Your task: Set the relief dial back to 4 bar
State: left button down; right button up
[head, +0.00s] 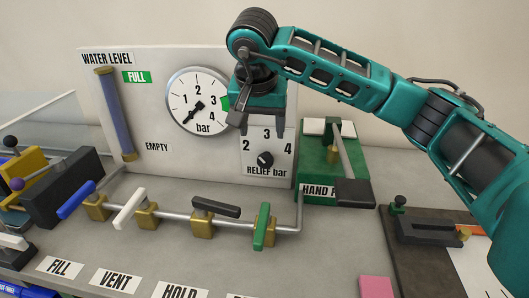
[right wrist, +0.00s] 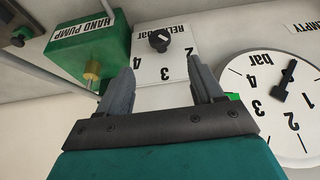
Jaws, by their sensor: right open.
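The relief dial (head: 265,159) is a small black knob with a white mark, on a white plate labelled RELIEF bar, with 2 at its left, 3 above and 4 at its right. I cannot clearly tell which number its mark points to. In the right wrist view the dial (right wrist: 159,40) appears upside down, beyond the fingertips. My right gripper (head: 259,118) is open and empty, above and in front of the dial plate, apart from the knob. Its two grey fingers (right wrist: 162,70) show spread in the right wrist view. My left gripper is not in view.
A round pressure gauge (head: 198,101) is left of the dial, its needle pointing lower left. The green hand pump (head: 321,175) stands close at right. A pipe with several coloured valve handles (head: 180,223) runs in front of the panel. A dark board (head: 405,258) lies at right.

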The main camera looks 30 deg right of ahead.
aim_at(265, 156)
jog(key=x, duration=1.1)
jog(key=shift+d, duration=0.1)
jog(key=shift+c, duration=0.3)
